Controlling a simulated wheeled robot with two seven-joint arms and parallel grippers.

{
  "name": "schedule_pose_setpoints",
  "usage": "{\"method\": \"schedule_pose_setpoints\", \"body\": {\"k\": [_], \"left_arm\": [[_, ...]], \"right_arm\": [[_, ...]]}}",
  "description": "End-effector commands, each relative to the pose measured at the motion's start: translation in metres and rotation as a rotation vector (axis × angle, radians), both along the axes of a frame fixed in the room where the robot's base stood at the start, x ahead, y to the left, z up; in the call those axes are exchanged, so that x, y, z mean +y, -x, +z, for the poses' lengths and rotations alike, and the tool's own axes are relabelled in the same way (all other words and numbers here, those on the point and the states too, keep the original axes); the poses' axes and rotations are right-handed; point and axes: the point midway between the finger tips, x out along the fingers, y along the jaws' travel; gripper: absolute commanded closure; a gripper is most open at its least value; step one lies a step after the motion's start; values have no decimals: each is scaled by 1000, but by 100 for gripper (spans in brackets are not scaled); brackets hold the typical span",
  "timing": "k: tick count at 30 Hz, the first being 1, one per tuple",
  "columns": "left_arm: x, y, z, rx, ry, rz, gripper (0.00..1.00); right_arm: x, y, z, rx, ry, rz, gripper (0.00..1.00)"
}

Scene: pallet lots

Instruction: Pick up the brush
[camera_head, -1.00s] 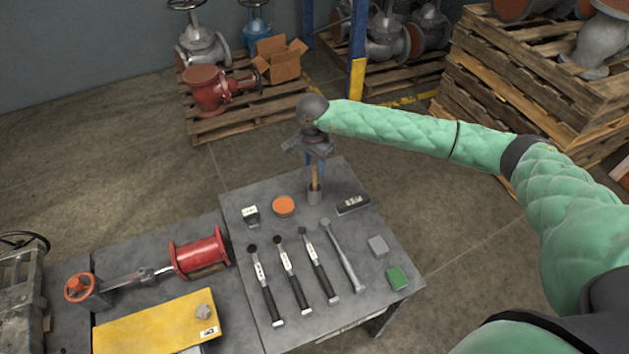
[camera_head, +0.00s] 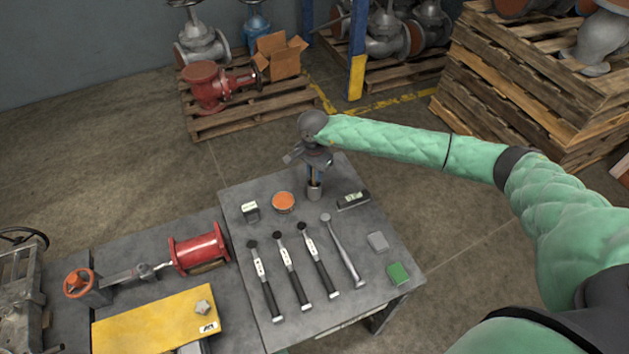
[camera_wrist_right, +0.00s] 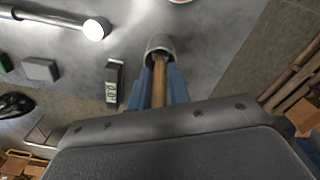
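The brush (camera_head: 314,178) stands upright in a small grey cup (camera_head: 315,193) at the far edge of the grey table. Only part of its wooden handle shows, and it also shows in the right wrist view (camera_wrist_right: 160,82) above the cup (camera_wrist_right: 160,45). My right gripper (camera_head: 313,174) is over the cup, pointing down. Its blue fingers lie on either side of the handle in the right wrist view (camera_wrist_right: 161,85). I cannot tell whether they press on it. The brush's upper part is hidden by the gripper. My left gripper is not in view.
An orange round tin (camera_head: 283,202), a small dark box (camera_head: 250,211) and a black device with a display (camera_head: 353,199) stand near the cup. Several long-handled tools (camera_head: 290,272) lie in front. A grey block (camera_head: 377,241) and a green block (camera_head: 398,274) lie at the right.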

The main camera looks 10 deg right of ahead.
Motion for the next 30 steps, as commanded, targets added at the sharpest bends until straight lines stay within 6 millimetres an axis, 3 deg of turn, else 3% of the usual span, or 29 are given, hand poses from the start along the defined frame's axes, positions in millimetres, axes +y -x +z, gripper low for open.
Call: {"method": "schedule_pose_setpoints", "body": {"k": [3, 14, 30], "left_arm": [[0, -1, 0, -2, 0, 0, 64], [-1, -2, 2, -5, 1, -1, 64], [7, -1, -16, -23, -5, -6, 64]], "right_arm": [[0, 0, 0, 0, 0, 0, 100], [0, -1, 7, -1, 0, 0, 100], [0, -1, 90, -2, 0, 0, 100]]}}
